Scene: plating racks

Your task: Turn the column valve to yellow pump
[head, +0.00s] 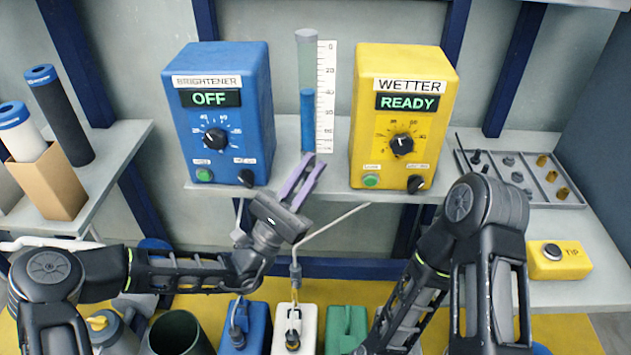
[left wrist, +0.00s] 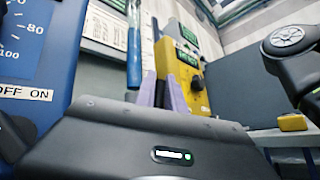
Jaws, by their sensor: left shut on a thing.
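The glass column (head: 307,115) stands between the two pumps, with blue liquid in its lower part and a scale beside it. The blue pump (head: 222,130) at left is labelled BRIGHTENER and shows OFF. The yellow pump (head: 402,150) at right is labelled WETTER and shows READY. My left gripper (head: 314,163), with purple fingers, is shut at the foot of the column, where the column valve sits; the fingers hide the valve. In the left wrist view the fingers (left wrist: 165,92) reach toward the column base (left wrist: 134,70), beside the yellow pump (left wrist: 182,72). My right gripper is out of view.
A grey parts tray (head: 545,190) and a yellow TIP box (head: 560,260) are on the right. Rolls and a cardboard box (head: 48,185) stand on the left shelf. Blue (head: 258,325), white (head: 308,325) and green (head: 345,325) containers stand below. A thin bent tube (head: 330,223) rises near my left gripper.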

